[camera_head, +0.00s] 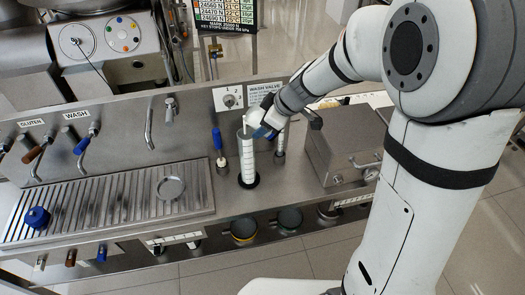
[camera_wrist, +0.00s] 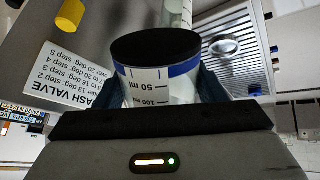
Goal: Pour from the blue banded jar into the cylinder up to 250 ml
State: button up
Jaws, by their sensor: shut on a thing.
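The blue banded jar (camera_wrist: 155,82) is between my gripper's fingers in the wrist view. It is pale with 50 ml and 100 ml marks, a blue band and a dark round end facing the camera. My gripper (camera_head: 264,132) is shut on it, just above and right of the cylinder's top in the head view. The cylinder (camera_head: 247,160) is clear with pale graduations and stands upright on a black base. Part of it shows behind the jar in the wrist view (camera_wrist: 175,14). The jar's tilt and the cylinder's liquid level cannot be read clearly.
A blue-handled tool (camera_head: 217,140) stands left of the cylinder. A smaller cylinder (camera_head: 281,143) stands at its right, before a metal box (camera_head: 345,145). A ribbed drain tray (camera_head: 110,205) holds a blue knob-like object (camera_head: 37,217). Cups (camera_head: 243,230) sit on the shelf below.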

jog(key=shift+f+g+h, duration=0.3)
jog(key=shift+h, duration=0.8)
dwell(2.6)
jog(key=shift+f+y+b, duration=0.2)
jog(key=shift+y+b, duration=0.2)
jog(key=shift+b, duration=0.65)
jog(key=shift+y+b, duration=0.4)
jog(key=shift+b, duration=0.35)
jog(key=shift+r+t+y+b, duration=0.25)
jog(key=shift+t+y+b, duration=0.15)
jog(key=shift+y+b, duration=0.35)
jog(key=shift+a+r, duration=0.1)
jog(key=shift+r, duration=0.3)
